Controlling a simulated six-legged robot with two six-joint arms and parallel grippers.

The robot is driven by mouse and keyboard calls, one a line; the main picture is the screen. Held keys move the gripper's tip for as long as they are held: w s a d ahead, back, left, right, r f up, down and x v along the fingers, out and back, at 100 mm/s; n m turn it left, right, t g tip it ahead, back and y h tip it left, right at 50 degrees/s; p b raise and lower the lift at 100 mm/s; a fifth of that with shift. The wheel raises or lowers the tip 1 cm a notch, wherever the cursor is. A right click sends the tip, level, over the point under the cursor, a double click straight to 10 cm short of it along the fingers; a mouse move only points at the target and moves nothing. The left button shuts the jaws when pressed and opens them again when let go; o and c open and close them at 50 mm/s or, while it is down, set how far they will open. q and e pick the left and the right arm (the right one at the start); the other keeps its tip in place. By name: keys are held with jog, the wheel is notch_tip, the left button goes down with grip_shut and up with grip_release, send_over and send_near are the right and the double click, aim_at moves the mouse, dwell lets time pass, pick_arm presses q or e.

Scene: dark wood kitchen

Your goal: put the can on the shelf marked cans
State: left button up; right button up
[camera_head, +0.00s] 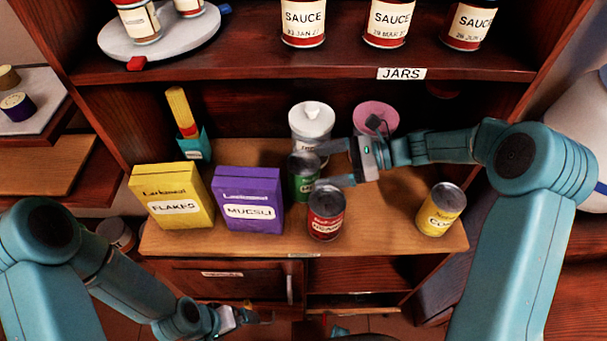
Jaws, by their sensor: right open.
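A green can (302,178) stands on the wooden board between the purple box and my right gripper (320,166). The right gripper is open, its fingers pointing left at the green can, one toward the back and one toward the front; whether they touch it I cannot tell. A red can (325,214) stands just in front, and a yellow can (440,210) stands apart at the right. My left gripper (240,318) is low at the bottom, away from the cans; its jaws are too small to judge. No label reading "cans" is legible.
Purple muesli (247,198) and yellow flakes (171,195) boxes stand left. A white canister (312,120) and a pink round item (376,117) stand behind. The upper shelf, labelled JARS (401,74), holds sauce jars (389,22). Bare board (385,222) lies between red and yellow cans.

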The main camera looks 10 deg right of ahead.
aim_at(303, 170)
jog(key=x, duration=0.5)
jog(key=shift+a, duration=0.2)
jog(key=shift+w+f, duration=0.1)
jog(key=shift+w, duration=0.05)
jog(key=c, duration=1.1)
notch_tip(303, 170, up, 10)
jog(key=shift+r+p, duration=0.1)
jog(key=shift+p, duration=0.2)
jog(key=shift+c, duration=0.2)
jog(key=shift+r, duration=0.1)
